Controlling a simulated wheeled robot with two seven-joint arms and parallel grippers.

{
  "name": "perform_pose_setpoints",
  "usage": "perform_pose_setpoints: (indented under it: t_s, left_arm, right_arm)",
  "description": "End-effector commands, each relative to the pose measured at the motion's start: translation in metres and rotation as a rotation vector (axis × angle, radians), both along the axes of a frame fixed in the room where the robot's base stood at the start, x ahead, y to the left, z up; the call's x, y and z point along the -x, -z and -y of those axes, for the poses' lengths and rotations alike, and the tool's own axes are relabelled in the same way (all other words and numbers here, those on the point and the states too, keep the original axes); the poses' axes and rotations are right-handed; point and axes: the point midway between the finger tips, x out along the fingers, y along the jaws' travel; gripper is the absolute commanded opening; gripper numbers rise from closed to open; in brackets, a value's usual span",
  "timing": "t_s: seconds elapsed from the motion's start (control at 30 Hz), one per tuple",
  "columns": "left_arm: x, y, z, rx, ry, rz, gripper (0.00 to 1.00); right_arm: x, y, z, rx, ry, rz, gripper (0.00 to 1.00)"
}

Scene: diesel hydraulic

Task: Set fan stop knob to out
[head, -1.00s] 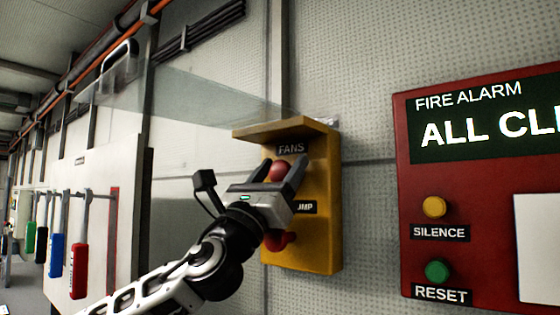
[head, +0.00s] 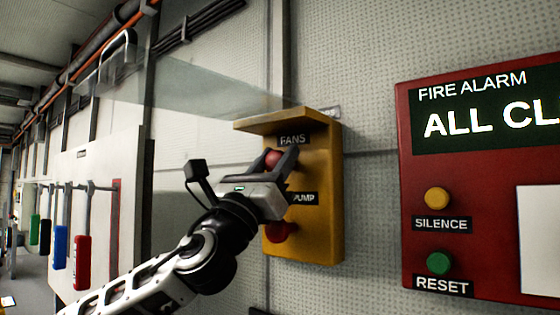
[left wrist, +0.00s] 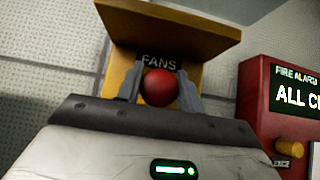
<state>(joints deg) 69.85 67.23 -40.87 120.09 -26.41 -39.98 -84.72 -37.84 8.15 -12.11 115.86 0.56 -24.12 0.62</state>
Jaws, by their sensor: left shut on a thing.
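The fan stop knob (head: 272,158) is a red ball-shaped knob under the FANS label on a yellow box (head: 325,225). In the left wrist view the red knob (left wrist: 158,88) sits between the two fingers, below the FANS label. My left gripper (head: 278,160) is shut on the knob, and its fingers hide part of it in the head view. How far the knob stands out from the box is hard to tell. My right gripper is not in view.
A second red knob (head: 281,231) sits below, by the partly covered PUMP label. A clear raised cover (head: 205,90) extends left from the box's top. A red fire alarm panel (head: 405,200) is at right. Coloured handles (head: 82,262) hang at left.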

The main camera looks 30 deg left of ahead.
Motion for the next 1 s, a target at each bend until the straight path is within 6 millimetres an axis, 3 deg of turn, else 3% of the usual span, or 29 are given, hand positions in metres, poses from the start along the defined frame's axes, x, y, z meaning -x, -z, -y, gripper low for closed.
perform_pose_setpoints:
  t_s: [0.03,0.07,0.13,0.43,0.57,1.0]
  left_arm:
    - [0.0,0.001,0.001,-0.003,0.001,0.0,0.0]
    - [0.0,0.001,0.001,-0.004,0.002,0.0,0.39]
    - [0.0,0.001,0.001,-0.004,0.002,0.0,0.58]
    - [0.001,0.002,0.001,-0.003,0.001,0.0,0.58]
    - [0.008,0.011,0.0,-0.004,0.001,0.0,0.58]
    - [0.078,0.088,-0.005,-0.011,-0.004,-0.002,0.58]
  right_arm:
    - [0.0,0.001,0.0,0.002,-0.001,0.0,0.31]
    - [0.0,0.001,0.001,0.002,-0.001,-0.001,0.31]
    - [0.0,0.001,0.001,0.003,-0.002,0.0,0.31]
    - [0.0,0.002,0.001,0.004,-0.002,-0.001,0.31]
    - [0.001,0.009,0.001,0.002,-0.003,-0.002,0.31]
    - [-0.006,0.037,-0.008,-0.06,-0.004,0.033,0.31]
